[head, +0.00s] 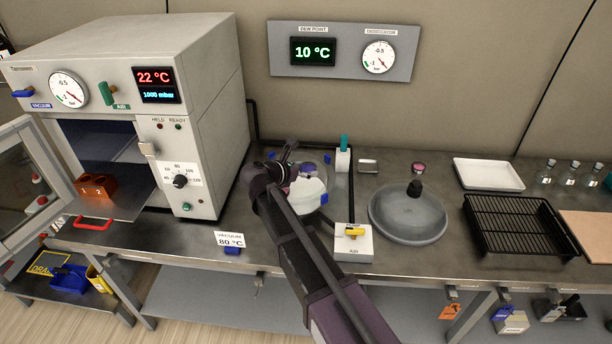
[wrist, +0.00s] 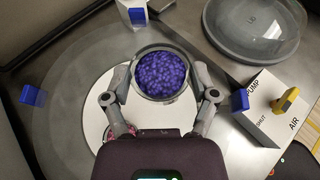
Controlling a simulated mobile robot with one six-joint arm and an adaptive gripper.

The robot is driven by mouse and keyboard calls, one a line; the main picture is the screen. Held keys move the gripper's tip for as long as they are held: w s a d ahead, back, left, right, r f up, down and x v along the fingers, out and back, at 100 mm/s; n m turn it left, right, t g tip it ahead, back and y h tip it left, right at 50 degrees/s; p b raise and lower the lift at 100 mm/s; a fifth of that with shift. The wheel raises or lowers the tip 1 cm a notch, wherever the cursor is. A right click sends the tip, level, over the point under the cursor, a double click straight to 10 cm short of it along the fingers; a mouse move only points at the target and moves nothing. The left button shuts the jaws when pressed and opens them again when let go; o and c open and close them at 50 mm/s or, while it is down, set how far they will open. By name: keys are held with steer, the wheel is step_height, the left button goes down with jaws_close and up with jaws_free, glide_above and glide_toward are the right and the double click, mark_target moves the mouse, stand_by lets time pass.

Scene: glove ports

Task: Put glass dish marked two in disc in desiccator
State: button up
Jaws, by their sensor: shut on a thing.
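My gripper (wrist: 160,96) is shut on a round clear-rimmed dish (wrist: 160,75) full of violet-blue beads; no number on it is readable. The gripper (head: 284,168) is over the desiccator base (head: 326,172), a round glass vessel with blue blocks around its rim. The desiccator (wrist: 52,120) shows from above in the wrist view, with a white disc (wrist: 92,112) inside. The held dish is over the disc; I cannot tell whether it touches. A small pinkish thing (wrist: 122,131) shows beneath the left finger, mostly hidden.
The desiccator's glass lid (head: 408,215) lies on the bench to the right. The air valve box (head: 353,245) stands between. A small pink dish (head: 418,168), a white tray (head: 488,174) and a black rack (head: 520,227) are farther right. The oven (head: 190,120) stands open at left.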

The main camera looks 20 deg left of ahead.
steer(key=shift+w, duration=0.35)
steer(key=shift+w, duration=0.1)
steer(key=shift+w, duration=0.2)
steer(key=shift+w+f+b, duration=0.4)
steer(key=shift+f+b, duration=0.15)
steer(key=shift+f, duration=0.05)
steer(key=shift+f+b, duration=1.25)
steer(key=shift+b, duration=0.05)
steer(key=shift+f+b, duration=0.6)
steer(key=shift+s+d, duration=0.1)
steer(key=o, duration=1)
